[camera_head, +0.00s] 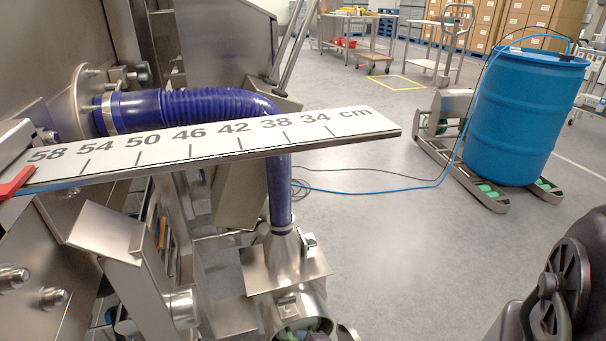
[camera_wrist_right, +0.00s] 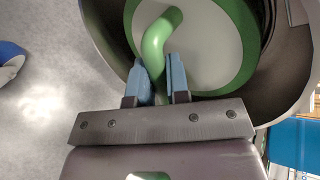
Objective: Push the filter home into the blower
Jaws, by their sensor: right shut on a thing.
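The filter is a pale disc (camera_wrist_right: 200,45) with a green rim and a bent green handle (camera_wrist_right: 155,45), seen in the right wrist view. It sits within the round metal mouth of the blower (camera_wrist_right: 292,95); how deep it sits I cannot tell. My right gripper (camera_wrist_right: 160,82) has its two blue fingers on either side of the handle and is shut on it. In the head view the metal blower housing (camera_head: 285,262) stands at the bottom centre, with bits of green in its mouth at the lower edge. My left gripper is not in view.
A ruler bar (camera_head: 215,140) crosses above the blower. A blue hose (camera_head: 225,104) runs from the wall flange down to the blower. A blue drum (camera_head: 522,118) stands on a low carrier at right. Cables lie on the floor; the middle floor is otherwise open.

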